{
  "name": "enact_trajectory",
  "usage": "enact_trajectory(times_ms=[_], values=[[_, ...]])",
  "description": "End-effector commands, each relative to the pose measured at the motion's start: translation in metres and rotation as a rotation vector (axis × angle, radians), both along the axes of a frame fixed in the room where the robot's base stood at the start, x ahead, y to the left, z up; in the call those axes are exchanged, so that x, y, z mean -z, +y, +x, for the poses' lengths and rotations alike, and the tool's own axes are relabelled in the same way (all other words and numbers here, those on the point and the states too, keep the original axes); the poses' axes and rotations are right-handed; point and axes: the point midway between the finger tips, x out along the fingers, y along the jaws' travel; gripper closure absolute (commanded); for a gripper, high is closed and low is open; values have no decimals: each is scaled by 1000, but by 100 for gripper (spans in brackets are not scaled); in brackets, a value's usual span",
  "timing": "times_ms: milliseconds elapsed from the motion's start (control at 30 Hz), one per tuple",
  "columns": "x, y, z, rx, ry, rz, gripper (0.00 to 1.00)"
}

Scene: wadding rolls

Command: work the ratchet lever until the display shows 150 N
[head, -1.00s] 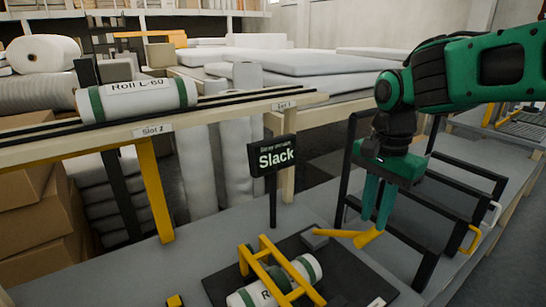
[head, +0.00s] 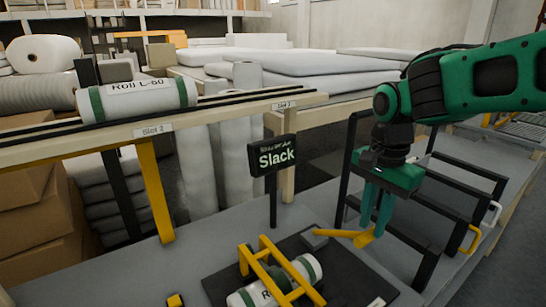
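The black display (head: 272,157) stands on a post behind the mat and reads "Slack"; its smaller upper line is too blurred to read. The yellow ratchet lever (head: 338,233) juts rightward from a grey block (head: 314,239) on the dark mat (head: 353,277). A white roll with green bands (head: 307,268) lies on the mat under a yellow frame (head: 270,258). My green gripper (head: 375,226) points down at the lever's right end. Its fingers overlap the lever's tip; I cannot tell whether they grip it.
Roll L-60 (head: 138,98) lies on a raised wooden rail (head: 215,113) at left, by the Slot 2 label. A black rack (head: 435,205) with yellow and white handles stands close behind and right of my gripper.

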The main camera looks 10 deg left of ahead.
Motion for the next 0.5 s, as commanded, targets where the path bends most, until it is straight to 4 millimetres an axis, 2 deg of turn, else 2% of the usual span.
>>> enact_trajectory(times_ms=[500], values=[[17,-1,-1,-1,1,-1,80]])
